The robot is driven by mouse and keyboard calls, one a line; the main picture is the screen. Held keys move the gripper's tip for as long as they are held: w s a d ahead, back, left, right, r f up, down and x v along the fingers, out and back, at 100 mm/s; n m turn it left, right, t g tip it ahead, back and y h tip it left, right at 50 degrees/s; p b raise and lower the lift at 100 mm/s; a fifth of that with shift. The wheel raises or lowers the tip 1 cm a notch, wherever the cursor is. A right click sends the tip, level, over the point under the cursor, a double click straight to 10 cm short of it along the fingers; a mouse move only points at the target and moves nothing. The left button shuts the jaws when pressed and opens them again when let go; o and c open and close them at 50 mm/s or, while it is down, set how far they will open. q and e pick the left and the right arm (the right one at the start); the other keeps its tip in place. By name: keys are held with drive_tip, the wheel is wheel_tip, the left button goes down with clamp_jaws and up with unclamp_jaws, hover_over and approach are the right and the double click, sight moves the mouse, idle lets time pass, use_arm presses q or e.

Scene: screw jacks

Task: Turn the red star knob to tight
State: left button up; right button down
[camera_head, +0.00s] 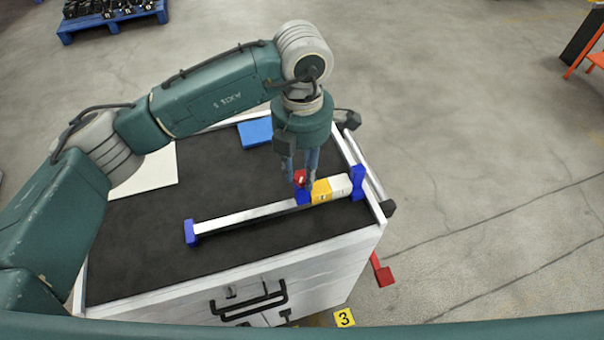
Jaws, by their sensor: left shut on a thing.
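The red star knob (299,177) sits on top of a blue slide block (302,196) on a long rail (250,215). The rail has blue end pieces and lies on the black top of a white cart. My left gripper (303,180) comes down from above with its fingers around the knob and is shut on it. The fingers and gripper body hide much of the knob. A yellow block (321,191) and a white block (340,186) sit on the rail to the right of the slide block. My right gripper is not in view.
A blue flat block (255,132) and a white sheet (149,170) lie on the cart top (140,240) behind the rail. The front left of the top is clear. A yellow floor marker (344,317) lies by the cart, and a blue pallet (112,21) stands far back.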

sight(302, 176)
use_arm(q)
drive_tip(key=o, duration=1.1)
drive_tip(key=shift+o, duration=0.2)
drive_tip(key=shift+r, duration=0.15)
wheel_tip(302, 176, up, 12)
